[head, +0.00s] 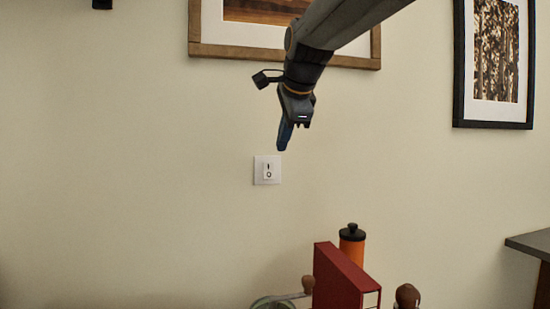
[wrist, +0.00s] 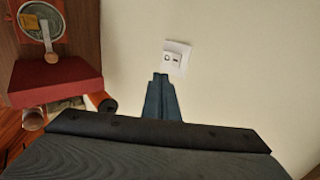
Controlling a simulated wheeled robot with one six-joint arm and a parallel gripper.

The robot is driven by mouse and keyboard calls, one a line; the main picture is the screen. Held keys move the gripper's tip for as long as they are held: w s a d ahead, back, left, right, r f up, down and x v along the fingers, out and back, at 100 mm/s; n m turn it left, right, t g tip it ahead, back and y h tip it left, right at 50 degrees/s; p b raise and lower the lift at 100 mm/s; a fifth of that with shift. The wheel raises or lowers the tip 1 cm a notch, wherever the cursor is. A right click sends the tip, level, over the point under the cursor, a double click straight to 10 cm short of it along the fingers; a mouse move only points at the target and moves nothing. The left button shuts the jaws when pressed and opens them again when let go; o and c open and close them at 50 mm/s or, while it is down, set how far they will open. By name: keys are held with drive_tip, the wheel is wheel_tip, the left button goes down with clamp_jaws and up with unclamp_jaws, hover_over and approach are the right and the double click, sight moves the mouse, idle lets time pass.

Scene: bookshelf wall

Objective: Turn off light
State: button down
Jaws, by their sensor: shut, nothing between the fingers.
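A white light switch (head: 267,170) with a dark line mark above a circle mark is fixed on the cream wall. It also shows in the wrist view (wrist: 175,57), just beyond my fingertips. My gripper (head: 283,138) points down above the switch in the head view, a little to its right. Its blue fingers are together and empty, and in the wrist view the fingertips (wrist: 161,77) appear close to the plate's lower edge. I cannot tell whether they touch the wall or the switch.
Below the switch stand a red box (head: 340,278), an orange bottle with a black lid (head: 351,245) and a brown-knobbed item (head: 407,296). Framed pictures (head: 240,51) (head: 494,62) hang above and at right. A dark tabletop edge (head: 530,244) is at right. The wall left of the switch is clear.

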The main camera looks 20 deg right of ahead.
drive_tip(key=p, duration=0.4)
approach(271, 175)
drive_tip(key=x, duration=0.4)
drive_tip(key=shift+w+a+f, duration=0.1)
drive_tip(key=shift+f, duration=0.4)
drive_tip(key=shift+w+f, duration=0.3)
drive_tip(key=shift+w, duration=0.25)
